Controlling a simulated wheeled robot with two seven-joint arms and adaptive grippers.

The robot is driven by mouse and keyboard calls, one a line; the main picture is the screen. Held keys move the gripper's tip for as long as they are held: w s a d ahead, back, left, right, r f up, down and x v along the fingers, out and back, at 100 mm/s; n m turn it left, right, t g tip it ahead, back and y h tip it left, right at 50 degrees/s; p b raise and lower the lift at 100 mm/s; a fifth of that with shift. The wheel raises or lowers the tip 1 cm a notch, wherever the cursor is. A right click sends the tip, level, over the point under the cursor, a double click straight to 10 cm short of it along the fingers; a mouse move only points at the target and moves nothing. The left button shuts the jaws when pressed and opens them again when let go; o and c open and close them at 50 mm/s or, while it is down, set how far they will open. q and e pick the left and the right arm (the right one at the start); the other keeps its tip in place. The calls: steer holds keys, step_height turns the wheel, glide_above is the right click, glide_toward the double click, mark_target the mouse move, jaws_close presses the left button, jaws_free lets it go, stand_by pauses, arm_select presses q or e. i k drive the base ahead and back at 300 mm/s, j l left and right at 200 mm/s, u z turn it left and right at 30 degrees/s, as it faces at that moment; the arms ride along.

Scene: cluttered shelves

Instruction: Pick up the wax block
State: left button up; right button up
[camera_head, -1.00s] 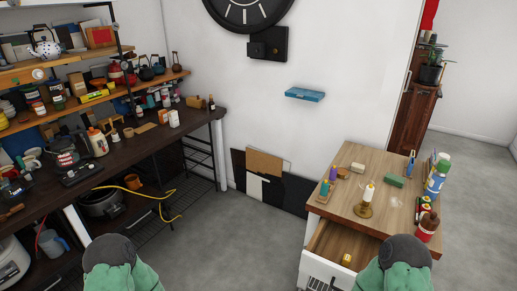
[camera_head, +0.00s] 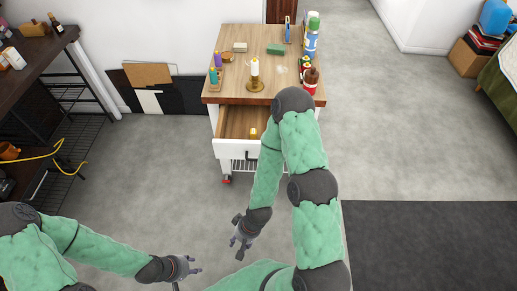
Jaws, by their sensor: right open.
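A small pale cream block (camera_head: 240,47), which looks like the wax block, lies on the wooden top of a small cabinet (camera_head: 238,90). A green block (camera_head: 275,49) lies to its right, so I cannot be fully sure which is wax. My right gripper (camera_head: 237,246) is open and empty, low over the floor in front of the cabinet. My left gripper (camera_head: 193,267) hangs further left and lower in the view, away from the cabinet. Its fingers are too small to judge. Neither gripper touches anything on the cabinet.
A brass candlestick with a white candle (camera_head: 254,75) stands near the front. Bottles (camera_head: 311,40) line the right edge, and a purple bottle (camera_head: 218,60) stands at the left. The drawer (camera_head: 232,122) is pulled open with a small yellow item (camera_head: 253,133) inside.

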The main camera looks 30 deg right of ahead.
mark_target(253, 134)
steer(key=z, duration=1.05)
